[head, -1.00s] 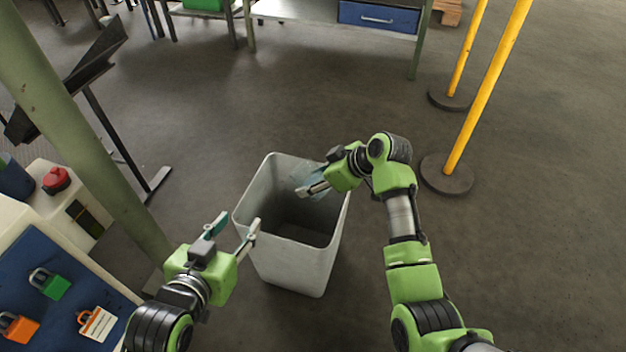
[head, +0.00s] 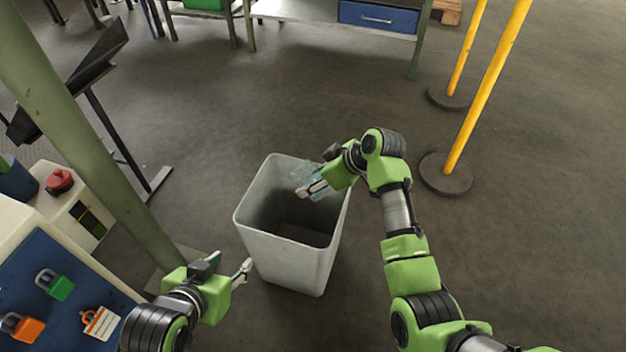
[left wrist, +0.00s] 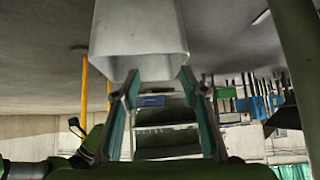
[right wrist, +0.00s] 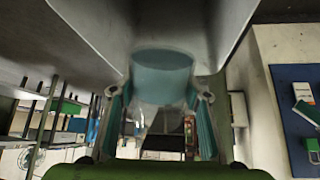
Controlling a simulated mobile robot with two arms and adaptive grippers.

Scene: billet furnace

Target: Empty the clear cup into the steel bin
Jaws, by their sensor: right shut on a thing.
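The steel bin (head: 290,262) is a tall, pale grey, open-topped square container standing on the floor. It also fills the top middle of the left wrist view (left wrist: 139,30). My right gripper (head: 313,190) is at the bin's mouth, near its right rim, shut on the clear cup (head: 306,172). In the right wrist view the cup (right wrist: 162,80) sits between the fingers with a teal tint; its tilt and contents are hard to tell. My left gripper (head: 228,266) is open and empty, just left of the bin and apart from it.
A cabinet with a blue panel (head: 75,318) holding padlocks stands at lower left, beside a green post (head: 90,140). Yellow posts (head: 485,90) on round bases stand to the right. A workbench with a blue drawer (head: 377,17) is at the back. Floor between is clear.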

